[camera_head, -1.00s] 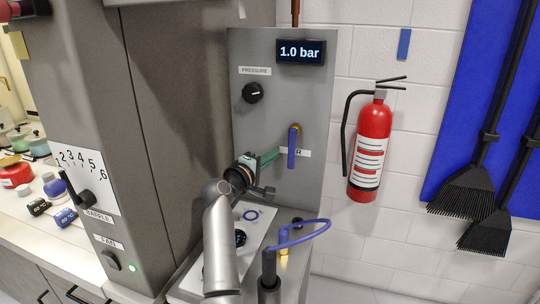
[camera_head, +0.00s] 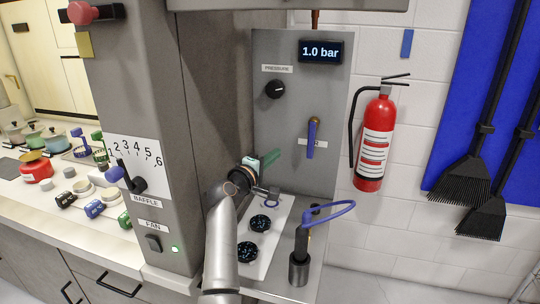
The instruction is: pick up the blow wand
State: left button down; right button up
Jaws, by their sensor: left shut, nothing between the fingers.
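The blow wand (camera_head: 301,242) appears to be the dark upright tube standing in a dark cylindrical holder (camera_head: 299,269) on the grey bench. A blue hose (camera_head: 340,208) loops from its top to the right. My left gripper (camera_head: 270,193) is shut and empty above the bench's white plate, left of and behind the wand in the picture, apart from it. The fingertips show only small and partly dark. My right gripper is not in view.
The grey panel (camera_head: 338,90) behind carries a pressure knob (camera_head: 275,89), a blue-handled valve (camera_head: 312,140) and a 1.0 bar display (camera_head: 321,51). Dark speckled discs (camera_head: 247,252) lie on the white plate (camera_head: 268,235). A grey cabinet column (camera_head: 155,80) stands left; a fire extinguisher (camera_head: 374,150) hangs right.

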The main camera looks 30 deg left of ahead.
aim_at(302, 235)
jog(key=k+l, duration=0.35)
jog(key=k, duration=0.15)
jog(key=k+l, duration=0.3)
jog(key=k, duration=0.2)
